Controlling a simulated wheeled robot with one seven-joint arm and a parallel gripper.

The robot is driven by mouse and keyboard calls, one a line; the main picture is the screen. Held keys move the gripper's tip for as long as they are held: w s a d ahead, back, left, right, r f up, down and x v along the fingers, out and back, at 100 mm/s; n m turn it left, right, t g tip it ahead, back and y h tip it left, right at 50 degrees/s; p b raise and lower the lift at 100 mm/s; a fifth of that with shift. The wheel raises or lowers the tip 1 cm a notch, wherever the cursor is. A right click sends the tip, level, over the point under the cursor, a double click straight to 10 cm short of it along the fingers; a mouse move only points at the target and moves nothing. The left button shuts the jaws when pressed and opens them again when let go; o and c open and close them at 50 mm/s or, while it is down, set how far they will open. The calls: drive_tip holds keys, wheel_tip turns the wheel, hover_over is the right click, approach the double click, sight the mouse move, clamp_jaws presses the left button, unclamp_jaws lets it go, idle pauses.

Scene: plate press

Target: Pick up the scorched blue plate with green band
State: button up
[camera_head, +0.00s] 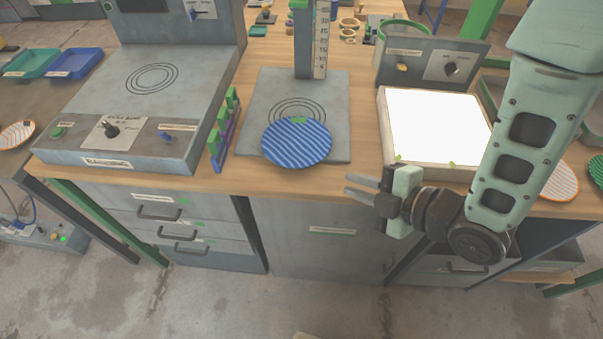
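A round blue plate (296,143) with darker stripes lies on the grey base of the measuring stand (335,95) and overhangs its front edge. A small green patch shows near the plate's far rim; I cannot make out a full green band or scorch marks. My gripper (349,186) is in front of the workbench's front edge, right of the plate and apart from it. Its two fingers point left with a gap between them, and nothing is between them.
A lit white panel (436,128) is right. Drawers (175,220) are below the bench (260,182).

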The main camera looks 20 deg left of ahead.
sight(299, 177)
drive_tip(key=shift+w+a+f+b, duration=0.2)
drive_tip(key=shift+a+f+b, duration=0.45)
drive_tip(key=shift+b, duration=2.05)
drive_tip(key=b+x, duration=0.2)
drive_tip(key=x, duration=1.2)
drive_tip(key=shift+w+a+r+b, duration=0.1)
drive_tip(key=shift+a+r+b, duration=0.1)
drive_tip(key=shift+b, duration=0.15)
clamp_jaws()
